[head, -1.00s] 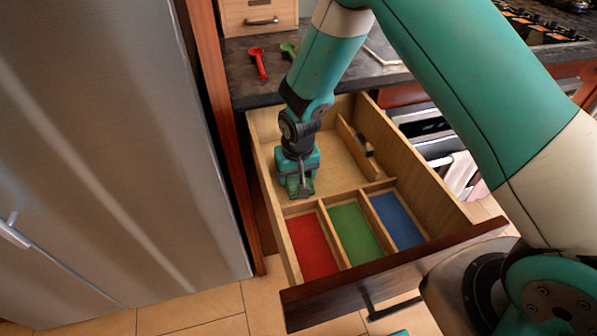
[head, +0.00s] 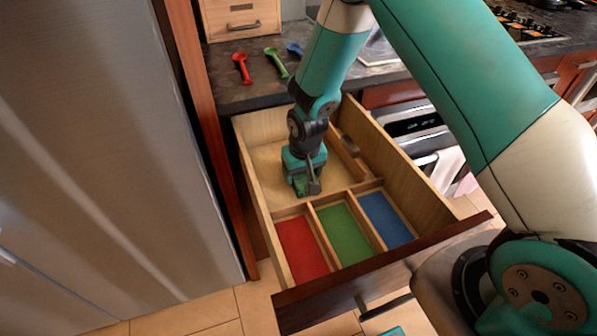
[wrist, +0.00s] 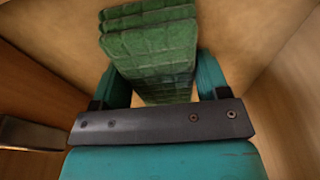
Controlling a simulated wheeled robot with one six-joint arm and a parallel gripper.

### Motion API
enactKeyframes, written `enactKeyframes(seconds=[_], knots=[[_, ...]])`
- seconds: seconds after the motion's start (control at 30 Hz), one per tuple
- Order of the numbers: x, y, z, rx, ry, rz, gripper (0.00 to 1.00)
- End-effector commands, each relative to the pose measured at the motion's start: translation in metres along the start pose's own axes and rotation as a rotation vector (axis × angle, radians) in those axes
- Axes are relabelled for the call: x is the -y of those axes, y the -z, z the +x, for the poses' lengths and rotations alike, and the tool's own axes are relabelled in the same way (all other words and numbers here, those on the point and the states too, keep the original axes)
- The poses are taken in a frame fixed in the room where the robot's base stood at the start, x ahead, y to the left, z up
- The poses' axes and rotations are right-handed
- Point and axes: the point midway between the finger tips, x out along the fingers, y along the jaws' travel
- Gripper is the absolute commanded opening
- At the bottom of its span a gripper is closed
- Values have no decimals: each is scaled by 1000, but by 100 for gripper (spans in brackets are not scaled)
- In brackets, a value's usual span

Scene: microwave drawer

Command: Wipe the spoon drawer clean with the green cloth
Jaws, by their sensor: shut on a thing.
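The spoon drawer (head: 262,178) is pulled open, with a large plain wooden compartment at the back and red (head: 301,250), green (head: 345,234) and blue (head: 386,219) floored compartments at the front. My gripper (head: 307,188) is low inside the large back compartment, near the divider. It is shut on the green cloth (wrist: 150,45), which shows as a folded, quilted pad between the fingers in the wrist view. In the head view only a bit of the cloth shows under my gripper. Whether it touches the drawer floor is hard to tell.
Red (head: 241,68), green (head: 276,62) and blue (head: 294,49) spoons lie on the dark counter (head: 235,97) behind the drawer. A small wooden box (head: 242,20) stands behind them. A steel fridge (head: 100,160) is close on the left.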

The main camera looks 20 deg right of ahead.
Motion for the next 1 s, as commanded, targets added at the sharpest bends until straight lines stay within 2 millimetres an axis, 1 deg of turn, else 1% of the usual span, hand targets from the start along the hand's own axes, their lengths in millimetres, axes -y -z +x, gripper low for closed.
enactKeyframes(seconds=[0.13, 0.43, 0.7, 0.87, 1.0], knots=[[-11, 0, -1, 3, -2, 3, 50], [-20, 0, -1, 0, 0, 1, 50], [-37, 0, 1, -1, 0, 1, 50], [-36, 0, 1, 0, 0, -1, 50], [-28, 0, 0, 0, 1, -2, 50]])
